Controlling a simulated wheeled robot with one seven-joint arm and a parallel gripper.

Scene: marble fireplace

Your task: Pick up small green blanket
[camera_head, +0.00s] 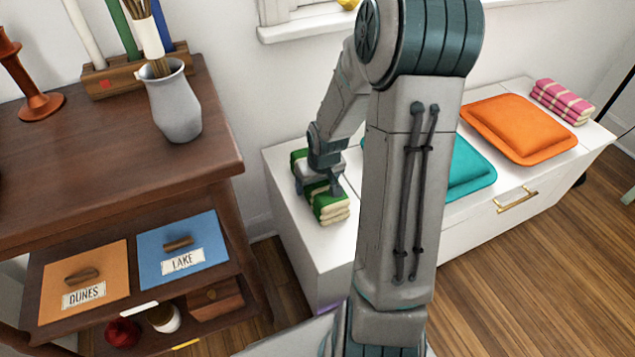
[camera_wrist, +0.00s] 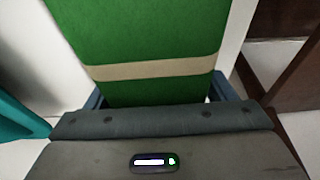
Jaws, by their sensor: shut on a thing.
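The small green blanket (camera_head: 330,205) is folded, with cream stripes, and is on the left end of the white bench (camera_head: 285,205). My gripper (camera_head: 318,188) is over it from above, with fingers at its two sides, shut on it. In the wrist view the blanket (camera_wrist: 150,45) fills the space between the fingers, its cream stripe crossing near the palm. The fingertips are mostly hidden. I cannot tell whether the blanket touches the bench top or is slightly above it.
A teal cushion (camera_head: 472,170), an orange cushion (camera_head: 520,128) and a pink striped folded blanket (camera_head: 562,102) lie farther right on the bench. A dark wooden cabinet (camera_head: 100,160) with a grey pitcher (camera_head: 175,105) stands close on the left.

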